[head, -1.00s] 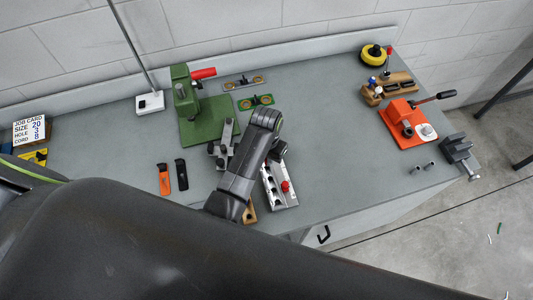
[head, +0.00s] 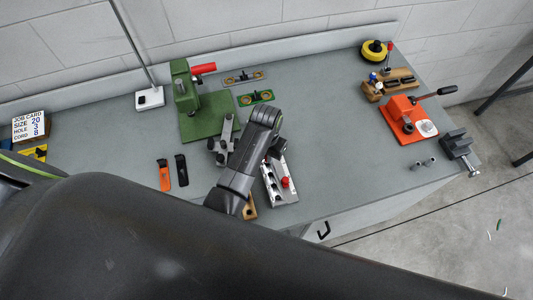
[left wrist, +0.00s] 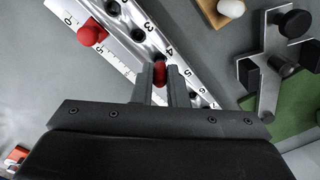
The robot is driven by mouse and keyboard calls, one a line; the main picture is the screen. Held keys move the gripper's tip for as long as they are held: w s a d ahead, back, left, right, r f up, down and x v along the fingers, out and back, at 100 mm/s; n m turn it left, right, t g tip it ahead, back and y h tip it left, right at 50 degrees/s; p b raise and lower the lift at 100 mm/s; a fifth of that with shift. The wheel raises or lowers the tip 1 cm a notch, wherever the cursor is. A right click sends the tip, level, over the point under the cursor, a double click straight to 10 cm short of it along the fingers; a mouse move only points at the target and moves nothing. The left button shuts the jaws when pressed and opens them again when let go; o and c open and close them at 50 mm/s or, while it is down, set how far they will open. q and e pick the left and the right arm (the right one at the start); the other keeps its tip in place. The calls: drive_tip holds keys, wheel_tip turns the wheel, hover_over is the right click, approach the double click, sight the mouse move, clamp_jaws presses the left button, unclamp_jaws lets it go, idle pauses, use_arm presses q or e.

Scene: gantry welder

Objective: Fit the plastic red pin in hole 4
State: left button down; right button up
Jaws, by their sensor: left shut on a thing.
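A metal plate (left wrist: 128,22) with a row of numbered holes and a ruled edge lies on the bench; it also shows in the head view (head: 283,192). My left gripper (left wrist: 160,80) is shut on the red pin (left wrist: 160,70). The pin is at the row of holes beside the number 4; the fingers hide its lower end, so I cannot tell how deep it sits. In the head view my left gripper (head: 273,156) is over the plate's far end, and the held pin is hidden. My right gripper is not in view.
A red knob (left wrist: 92,33) sits on the plate's ruled side. A grey clamp-like fixture (left wrist: 270,70) and a green press (head: 205,115) stand close by. A job card (head: 28,127) reads size 20, hole 3, cord 8. The bench middle, right of the plate, is clear.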

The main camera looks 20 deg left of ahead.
use_arm(q)
drive_tip(key=shift+f+b, duration=0.4)
drive_tip(key=shift+f, duration=0.5)
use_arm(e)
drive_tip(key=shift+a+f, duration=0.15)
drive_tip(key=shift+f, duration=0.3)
use_arm(q)
drive_tip(key=c, duration=1.4)
unclamp_jaws()
drive_tip(key=shift+o, duration=0.2)
